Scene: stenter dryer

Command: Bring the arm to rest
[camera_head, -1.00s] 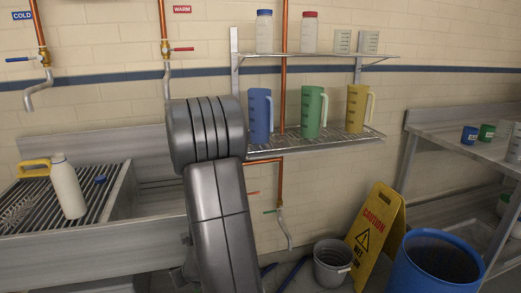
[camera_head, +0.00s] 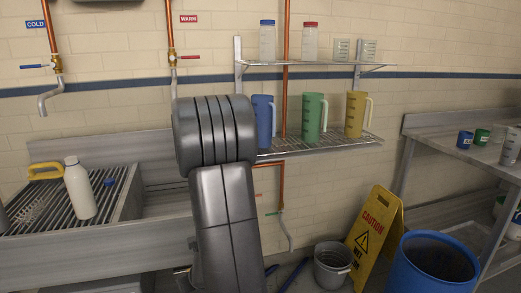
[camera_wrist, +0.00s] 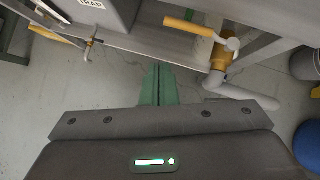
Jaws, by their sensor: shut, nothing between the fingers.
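My arm stands folded in the middle of the head view, in front of the sink and shelf. My gripper is hidden in that view. In the wrist view my gripper (camera_wrist: 157,84) points down past the sink's underside toward the grey floor. Its two green fingers are together, with nothing between them. The fingertips appear apart from the pipework around them.
In the wrist view a yellow-handled valve (camera_wrist: 190,26) and a grey box marked TRAP (camera_wrist: 103,12) lie beyond the fingers. The head view shows a sink (camera_head: 160,233), jug shelf (camera_head: 330,146), caution sign (camera_head: 375,225), grey bucket (camera_head: 332,264) and blue barrel (camera_head: 435,275).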

